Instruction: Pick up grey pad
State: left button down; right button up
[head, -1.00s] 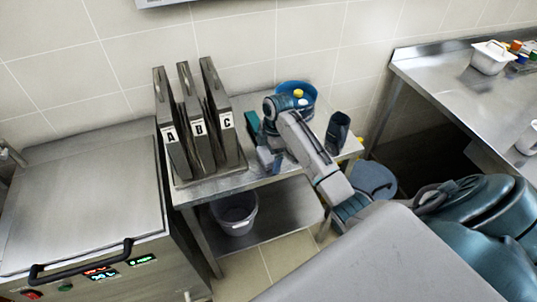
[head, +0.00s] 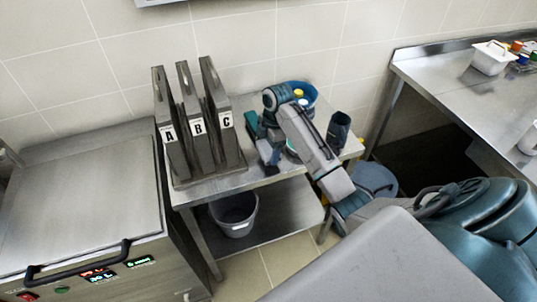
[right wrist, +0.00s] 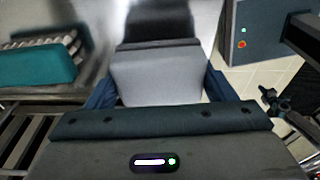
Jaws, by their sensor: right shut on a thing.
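The grey pad (right wrist: 155,78) shows in the right wrist view as a pale grey block between my two dark blue fingers. My right gripper (right wrist: 160,90) is shut on it, with one finger at each side. In the head view my right gripper (head: 269,163) points down at the front edge of the small steel table, right of the upright grey slabs. The pad itself is hard to make out there, hidden by the gripper and arm. My left gripper is not in view.
Grey slabs marked A, B and C (head: 197,127) stand left of the gripper. A teal block (right wrist: 38,62) lies close by. A grey bin (head: 235,214) is on the shelf below.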

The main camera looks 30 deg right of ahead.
jog(key=a, duration=0.2)
jog(key=b, duration=0.1)
jog(key=shift+s+a+r, duration=0.25)
jog(key=shift+s+a, duration=0.1)
jog(key=shift+a, duration=0.05)
jog(key=a+p, duration=0.1)
jog(key=s+a+r+p, duration=0.1)
jog(key=a, duration=0.1)
jog(key=a+p, duration=0.1)
jog(key=a, duration=0.1)
jog(key=shift+s+a+r, duration=0.25)
jog(key=shift+s, duration=0.05)
jog(key=s+a+p, duration=0.2)
jog(key=a, duration=0.5)
jog(key=shift+s+r, duration=0.1)
